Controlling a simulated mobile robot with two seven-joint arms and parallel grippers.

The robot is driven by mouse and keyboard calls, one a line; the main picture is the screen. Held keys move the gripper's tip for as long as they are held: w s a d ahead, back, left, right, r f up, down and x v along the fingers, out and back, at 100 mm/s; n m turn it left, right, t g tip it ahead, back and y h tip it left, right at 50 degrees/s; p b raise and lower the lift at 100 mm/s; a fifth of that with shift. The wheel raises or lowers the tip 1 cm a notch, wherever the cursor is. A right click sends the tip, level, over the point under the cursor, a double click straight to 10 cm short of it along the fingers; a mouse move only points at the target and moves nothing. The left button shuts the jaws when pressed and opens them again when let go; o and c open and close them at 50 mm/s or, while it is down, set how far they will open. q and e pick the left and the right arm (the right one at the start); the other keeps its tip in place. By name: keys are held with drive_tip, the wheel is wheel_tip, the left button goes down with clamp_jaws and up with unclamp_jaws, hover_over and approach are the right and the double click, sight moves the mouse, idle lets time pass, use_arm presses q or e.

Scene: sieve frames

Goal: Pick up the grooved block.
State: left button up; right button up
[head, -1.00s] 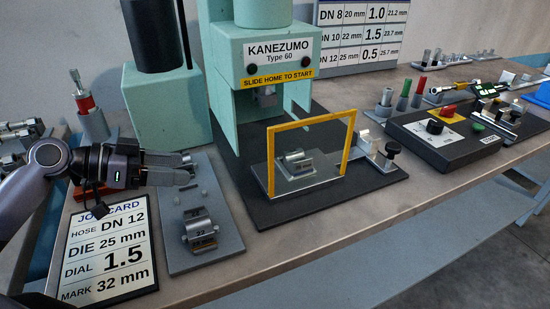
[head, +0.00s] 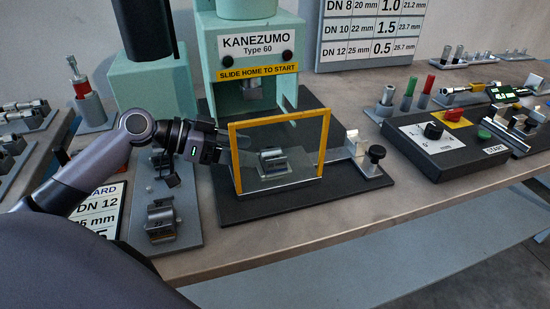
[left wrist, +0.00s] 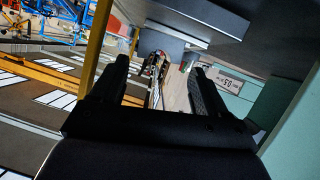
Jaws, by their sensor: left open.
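A grooved metal block (head: 272,161) sits on the press plate behind a clear guard with a yellow frame (head: 279,117). A second grooved block (head: 161,220) stands on the grey plate at the left, below my left arm. My left gripper (head: 236,148) reaches in from the left beside the guard, at the left of the block in the press. Its fingers are partly hidden by the guard's edge. In the left wrist view my left gripper (left wrist: 158,74) is open with nothing seen between its fingers. I cannot make out either block there. My right gripper is not in view.
The green press (head: 255,40) stands behind the guard. A black knob clamp (head: 375,154) is at its right, then a control box (head: 440,140) with a dial. A job card (head: 98,210) lies at the left, partly covered by my arm. The front table strip is clear.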

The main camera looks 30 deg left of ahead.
use_arm(q)
drive_tip(key=x, duration=0.2)
drive_tip(key=r+p+x, duration=0.1)
drive_tip(key=x, duration=0.1)
drive_tip(key=shift+w+d, duration=0.2)
drive_tip(key=shift+w+d+f+p, duration=0.3)
drive_tip(key=shift+d+f, duration=0.05)
drive_tip(key=shift+c, duration=0.3)
drive_tip(key=shift+r, duration=0.1)
drive_tip(key=c, duration=1.1)
drive_tip(key=shift+r, duration=0.1)
